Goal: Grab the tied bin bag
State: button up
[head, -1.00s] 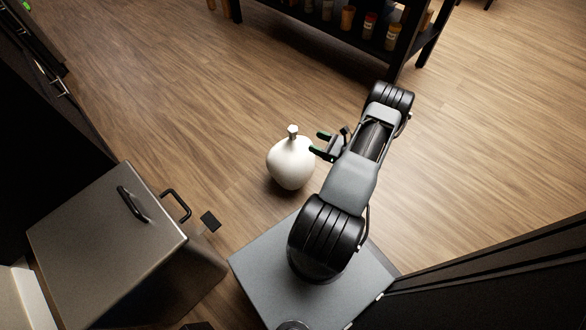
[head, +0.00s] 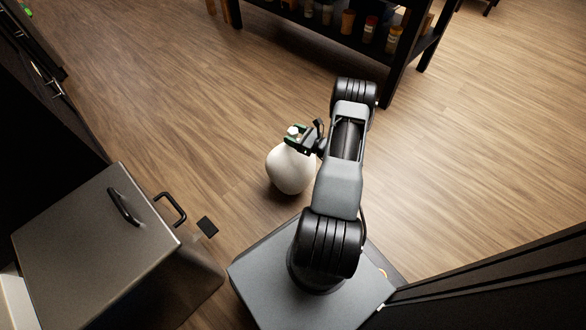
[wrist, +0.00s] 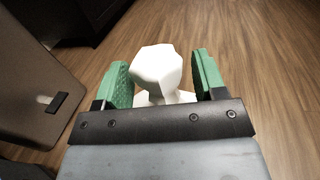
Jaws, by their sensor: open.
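The tied bin bag (head: 290,173) is white and rounded, with a narrow knotted neck, and stands upright on the wooden floor. My gripper (head: 298,140) is at the bag's neck in the head view and partly covers it. In the wrist view the pale faceted knot (wrist: 158,70) sits between the two green fingertips of my gripper (wrist: 160,78). The fingers are open, with a gap showing on each side of the knot. The bag's round body is mostly hidden in the wrist view.
A metal pedal bin (head: 95,235) with black handles stands at the left, its pedal (head: 208,227) sticking out toward the bag. A dark shelf (head: 375,45) with jars is at the back. Floor around the bag is clear.

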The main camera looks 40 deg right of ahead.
jog(key=shift+x, duration=1.1)
jog(key=shift+c, duration=0.3)
grip_shut()
